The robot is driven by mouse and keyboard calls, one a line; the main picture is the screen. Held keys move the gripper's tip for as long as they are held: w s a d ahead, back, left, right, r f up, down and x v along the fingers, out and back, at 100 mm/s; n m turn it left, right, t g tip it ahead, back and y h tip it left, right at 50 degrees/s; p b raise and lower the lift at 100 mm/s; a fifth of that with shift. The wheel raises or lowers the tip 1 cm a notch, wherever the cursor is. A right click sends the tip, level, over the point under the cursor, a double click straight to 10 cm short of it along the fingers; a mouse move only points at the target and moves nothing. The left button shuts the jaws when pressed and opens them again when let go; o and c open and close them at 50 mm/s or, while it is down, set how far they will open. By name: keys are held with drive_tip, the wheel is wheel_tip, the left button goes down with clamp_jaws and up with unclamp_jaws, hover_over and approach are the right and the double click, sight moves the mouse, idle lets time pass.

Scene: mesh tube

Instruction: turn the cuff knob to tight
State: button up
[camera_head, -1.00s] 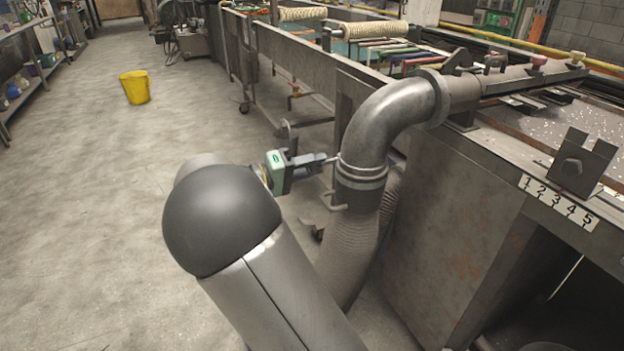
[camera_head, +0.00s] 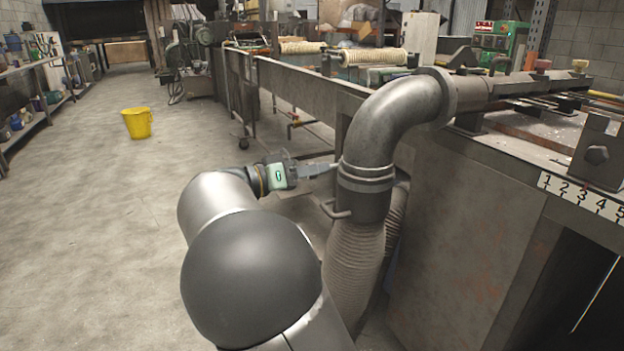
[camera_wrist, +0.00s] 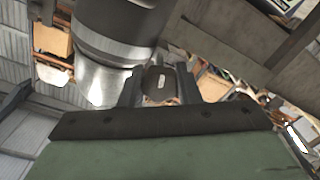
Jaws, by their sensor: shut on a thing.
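The metal elbow pipe (camera_head: 395,112) ends in a ringed cuff (camera_head: 365,180), with a ribbed hose (camera_head: 352,262) below it. My gripper (camera_head: 326,170) reaches the cuff's left side from the left. In the wrist view, its two dark fingers stand on either side of a dark knob (camera_wrist: 158,80) with a small pale mark, and they are shut on it. The knob sits beside the cuff (camera_wrist: 110,45). In the head view the knob is too small or hidden to make out, and its setting cannot be read.
A bent handle (camera_head: 334,211) sticks out from the cuff's lower left, below my gripper. The machine's metal side (camera_head: 455,235) stands right of the hose. A number strip (camera_head: 585,195) is at the right. A yellow bucket (camera_head: 137,123) stands on open floor at the left.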

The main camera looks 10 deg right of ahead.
idle(0.3)
drive_tip(key=o, duration=1)
drive_tip(key=shift+a, duration=0.1)
drive_tip(key=p+v, duration=0.4)
drive_tip(key=v, duration=1.3)
drive_tip(key=shift+a, duration=0.15)
